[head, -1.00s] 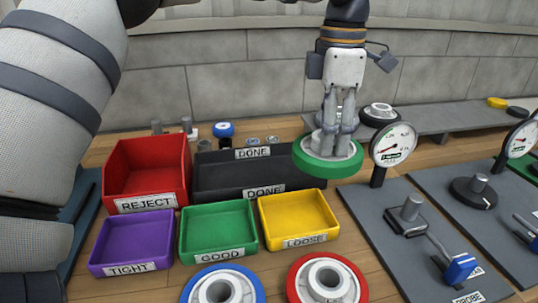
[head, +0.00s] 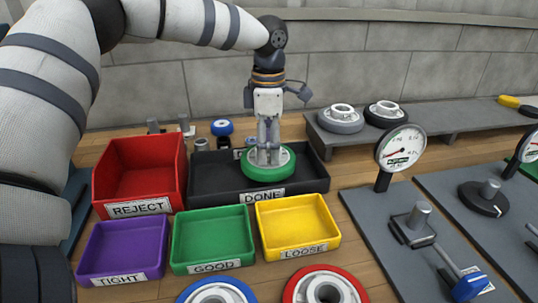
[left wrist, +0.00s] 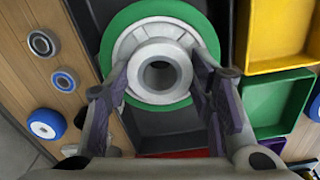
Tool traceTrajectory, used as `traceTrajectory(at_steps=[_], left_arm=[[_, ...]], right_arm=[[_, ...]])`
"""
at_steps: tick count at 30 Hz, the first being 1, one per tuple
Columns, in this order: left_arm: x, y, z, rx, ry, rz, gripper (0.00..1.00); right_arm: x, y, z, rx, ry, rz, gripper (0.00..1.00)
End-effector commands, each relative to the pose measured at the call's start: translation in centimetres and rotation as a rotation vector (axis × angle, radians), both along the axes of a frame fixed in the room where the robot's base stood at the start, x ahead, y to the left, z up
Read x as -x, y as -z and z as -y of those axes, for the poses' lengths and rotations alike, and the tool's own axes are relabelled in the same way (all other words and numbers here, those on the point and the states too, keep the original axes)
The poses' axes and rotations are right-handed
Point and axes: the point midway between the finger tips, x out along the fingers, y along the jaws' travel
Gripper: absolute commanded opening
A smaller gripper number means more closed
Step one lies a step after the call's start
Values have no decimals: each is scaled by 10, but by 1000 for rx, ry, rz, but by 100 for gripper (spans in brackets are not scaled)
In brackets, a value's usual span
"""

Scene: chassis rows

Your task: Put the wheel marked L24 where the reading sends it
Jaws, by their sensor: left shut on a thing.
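My left gripper (head: 268,150) is shut on the hub of a green-rimmed wheel (head: 262,172) with a grey centre. It holds the wheel level over the right part of the black DONE tray (head: 213,196); I cannot tell if the wheel touches the tray. In the left wrist view the green wheel (left wrist: 150,15) has its grey hub between the fingers (left wrist: 165,85). No L24 mark is readable. The dial gauge (head: 401,148) stands right of the trays, its small text too blurred to read. My right gripper is not in view.
Red REJECT bin (head: 140,170), purple TIGHT tray (head: 124,247), green GOOD tray (head: 212,235) and yellow LOOSE tray (head: 297,224) surround the black tray. Blue-rimmed (head: 216,291) and red-rimmed (head: 325,285) wheels lie in front. Grey (head: 340,121) and black (head: 384,114) wheels sit on a shelf behind.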

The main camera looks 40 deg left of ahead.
Motion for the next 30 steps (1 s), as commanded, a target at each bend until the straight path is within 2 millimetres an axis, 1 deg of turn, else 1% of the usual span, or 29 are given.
traceTrajectory(at_steps=[1,4,16,17,18,19,27,29,30], left_arm=[[0,11,1,1,2,-2,5],[0,26,1,0,0,0,5],[-1,31,2,1,0,3,5],[0,31,2,1,-1,2,55],[0,31,2,1,0,2,64],[0,31,2,1,-1,2,69],[0,30,2,1,0,2,69],[-1,27,2,0,0,3,69],[-1,22,2,0,0,4,69]], right_arm=[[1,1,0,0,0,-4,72],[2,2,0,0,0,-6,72],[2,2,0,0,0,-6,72],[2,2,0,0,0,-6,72],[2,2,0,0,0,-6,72],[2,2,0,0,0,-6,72],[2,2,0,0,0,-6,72],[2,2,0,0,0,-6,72],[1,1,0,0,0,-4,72]])
